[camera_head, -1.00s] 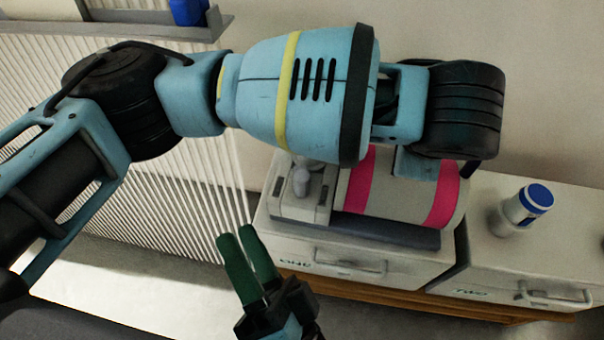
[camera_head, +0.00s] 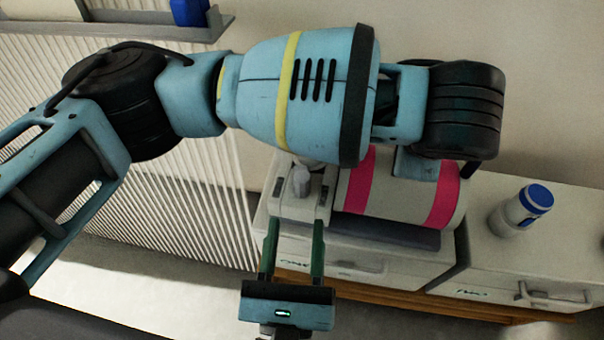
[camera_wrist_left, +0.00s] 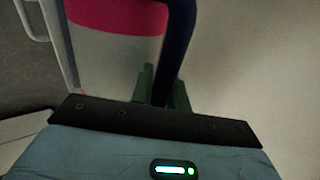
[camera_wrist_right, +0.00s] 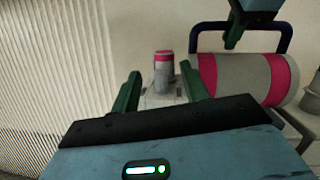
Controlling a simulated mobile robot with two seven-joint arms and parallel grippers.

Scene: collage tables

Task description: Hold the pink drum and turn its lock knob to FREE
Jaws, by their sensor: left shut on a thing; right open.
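The drum (camera_head: 400,193), grey with pink bands, lies on its side on a grey base; my left arm hides its upper part. It also shows in the right wrist view (camera_wrist_right: 238,78). A small grey knob (camera_head: 301,183) stands on the base left of the drum. My left gripper is hidden in the head view; in the left wrist view it (camera_wrist_left: 163,88) is shut on the drum's dark blue handle (camera_wrist_left: 179,45). My right gripper (camera_head: 294,232) is open and empty, below and in front of the knob, fingers pointing toward it. The knob's setting cannot be read.
The base sits on a white drawer cabinet (camera_head: 410,268). A white jar with a blue lid (camera_head: 522,206) stands on the right cabinet. In the right wrist view, a grey cylinder with pink bands (camera_wrist_right: 163,75) shows between the fingers. A ribbed panel (camera_head: 200,200) is at left.

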